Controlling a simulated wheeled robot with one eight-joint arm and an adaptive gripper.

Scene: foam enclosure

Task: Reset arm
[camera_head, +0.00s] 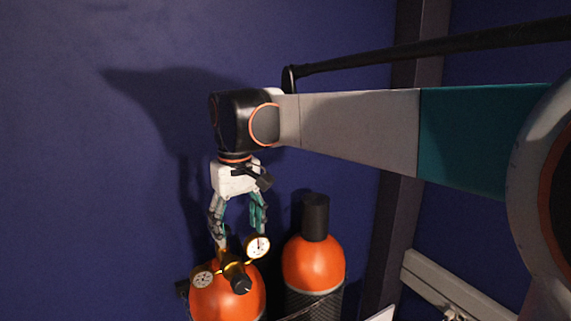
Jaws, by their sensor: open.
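My arm reaches in from the right of the head view, and its wrist bends down at the left. My gripper (238,230) points downward with its two fingers apart. It is just above the brass valve (230,262) and gauges on top of the left orange cylinder (242,302). One round white gauge (258,246) shows by the right fingertip and another gauge (202,279) sits lower left. I cannot tell whether the fingertips touch the valve.
A second orange cylinder (314,264) with a black cap (315,216) stands close to the right. A dark blue wall (90,180) lies behind, with a dark post (393,215) to the right. A pale rail (455,292) runs at lower right. Free space is left of the gripper.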

